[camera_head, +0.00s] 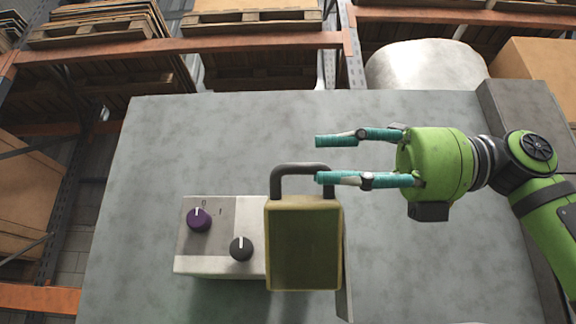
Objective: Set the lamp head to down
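The lamp head (303,247) is a yellow box with a dark olive face and a dark grey handle (301,168) arching over its top. It stands at the right end of a pale control box (220,262) on the grey table. The control box carries a purple knob (199,219) and a dark grey knob (241,248). My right gripper (318,159) comes in from the right with two teal fingers spread apart, open and empty. Its lower fingertip is at the handle's right side in the picture; I cannot tell if they touch. My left gripper is not in view.
A thin grey plate (345,285) stands at the lamp head's right side. Shelves with pallets (255,22) and a wrapped white roll (425,65) are behind the table.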

